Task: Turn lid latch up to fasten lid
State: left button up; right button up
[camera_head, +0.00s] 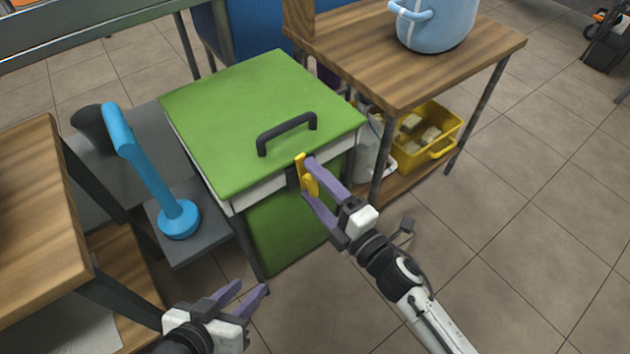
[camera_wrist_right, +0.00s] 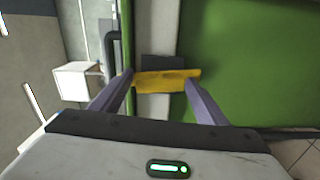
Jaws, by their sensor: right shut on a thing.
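The green press lid (camera_head: 240,115) with a black handle (camera_head: 287,130) lies closed on the green press box (camera_head: 290,228). The yellow lid latch (camera_head: 306,175) is on the front of the box at the lid's edge, and it stands roughly upright in the head view. My right gripper (camera_head: 312,178) has its purple fingers on either side of the latch, shut on it. In the right wrist view the latch (camera_wrist_right: 167,79) spans between the two fingertips (camera_wrist_right: 161,85). My left gripper (camera_head: 246,296) is open and empty at the lower left, apart from the press.
A blue lever (camera_head: 145,165) stands on a grey platform left of the press. A wooden table (camera_head: 35,215) is at the left. A wooden table (camera_head: 415,60) with a light blue pot (camera_head: 437,28) is at the back right. A yellow crate (camera_head: 452,128) sits below it.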

jog(key=shift+r+m, duration=0.1)
jog(key=shift+m, duration=0.5)
jog(key=shift+p, duration=0.3)
jog(key=o, duration=0.9)
